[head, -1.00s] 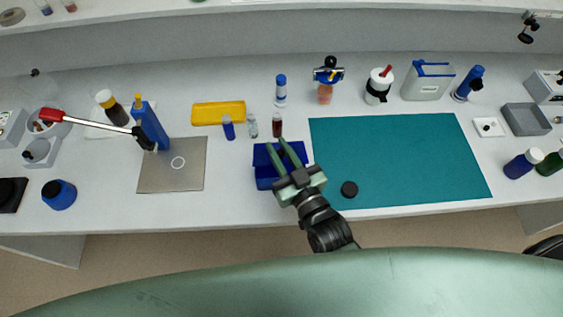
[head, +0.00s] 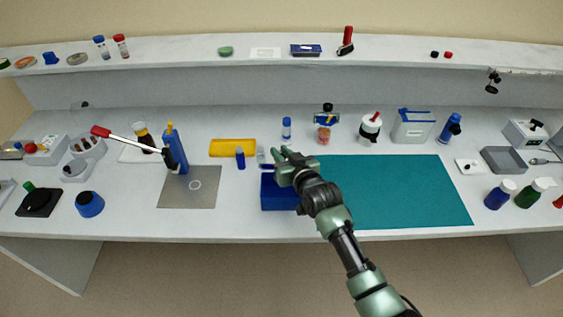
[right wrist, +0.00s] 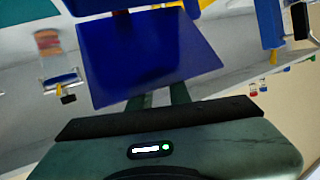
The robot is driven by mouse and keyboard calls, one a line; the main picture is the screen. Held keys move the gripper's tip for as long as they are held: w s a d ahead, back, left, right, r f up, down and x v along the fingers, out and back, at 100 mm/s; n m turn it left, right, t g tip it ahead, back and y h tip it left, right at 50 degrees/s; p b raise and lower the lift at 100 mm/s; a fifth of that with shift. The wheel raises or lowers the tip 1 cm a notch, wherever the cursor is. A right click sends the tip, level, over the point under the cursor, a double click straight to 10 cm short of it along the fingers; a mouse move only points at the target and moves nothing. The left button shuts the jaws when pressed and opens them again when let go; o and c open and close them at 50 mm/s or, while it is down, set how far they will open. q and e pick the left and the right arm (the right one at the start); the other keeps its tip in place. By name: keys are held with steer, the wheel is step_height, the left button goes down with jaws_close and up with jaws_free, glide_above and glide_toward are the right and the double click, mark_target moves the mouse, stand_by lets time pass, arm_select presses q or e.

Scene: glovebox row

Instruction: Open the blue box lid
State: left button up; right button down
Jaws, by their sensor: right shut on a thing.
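The blue box (head: 279,194) sits on the bench left of the teal mat, partly hidden by my right arm. My right gripper (head: 281,152) is over the back part of the box. In the right wrist view, a flat blue panel (right wrist: 145,60), which looks like the box lid, fills the space ahead of the fingers. My right gripper is shut on it, though the fingertips (right wrist: 158,97) are partly hidden behind the panel. A blue edge also shows left of the gripper in the head view. How far the lid is raised is hard to tell. My left gripper is out of view.
The teal mat (head: 405,192) is mostly clear to the right. A grey plate (head: 190,195) lies to the left. A yellow tray (head: 232,148), a small blue vial (head: 240,158) and a clear vial (head: 261,155) stand close behind the box. A shelf (head: 180,62) runs along the back.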

steer(key=shift+d+f, duration=0.2)
steer(key=shift+d, duration=0.15)
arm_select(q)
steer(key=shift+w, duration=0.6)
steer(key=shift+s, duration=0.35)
arm_select(e)
steer(key=shift+f, duration=0.2)
steer(key=c, duration=1.4)
jaws_free()
steer(key=shift+c, duration=0.2)
steer(key=shift+o, duration=0.5)
steer(key=shift+w+d+f, duration=0.1)
steer(key=shift+w+d, duration=0.05)
steer(key=shift+w, duration=0.1)
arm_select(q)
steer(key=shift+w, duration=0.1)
